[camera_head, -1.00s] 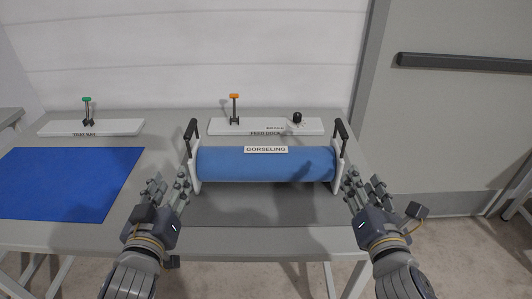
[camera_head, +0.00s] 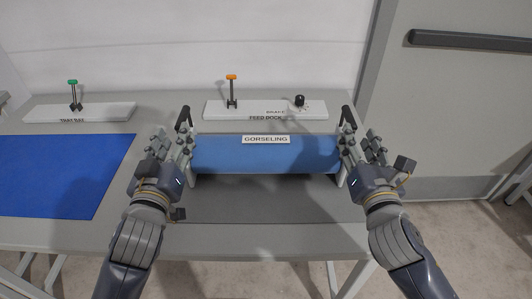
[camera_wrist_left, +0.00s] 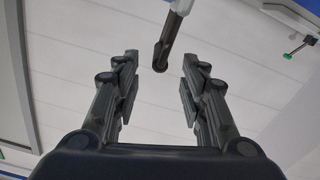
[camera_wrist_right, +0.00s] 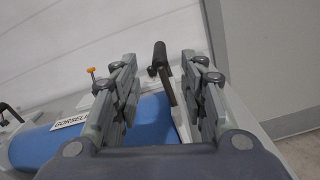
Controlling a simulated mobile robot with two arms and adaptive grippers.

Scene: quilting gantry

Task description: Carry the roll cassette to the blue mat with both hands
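The roll cassette (camera_head: 265,155) is a blue roll labelled GORSELING between two white end plates with black handles, and it sits on a dark grey area of the table. My left gripper (camera_head: 176,143) is open beside the left end plate. In the left wrist view the left black handle (camera_wrist_left: 167,45) shows beyond and between the spread fingers. My right gripper (camera_head: 361,145) is open beside the right end plate. In the right wrist view the right black handle (camera_wrist_right: 160,65) lies between the open fingers. The blue mat (camera_head: 62,175) lies flat and empty at the left.
A white FEED DOCK strip (camera_head: 265,110) with an orange-topped lever (camera_head: 231,90) and a black knob (camera_head: 299,101) stands behind the cassette. A white strip (camera_head: 80,112) with a green-topped lever (camera_head: 74,95) is behind the mat. A grey door (camera_head: 460,100) stands to the right.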

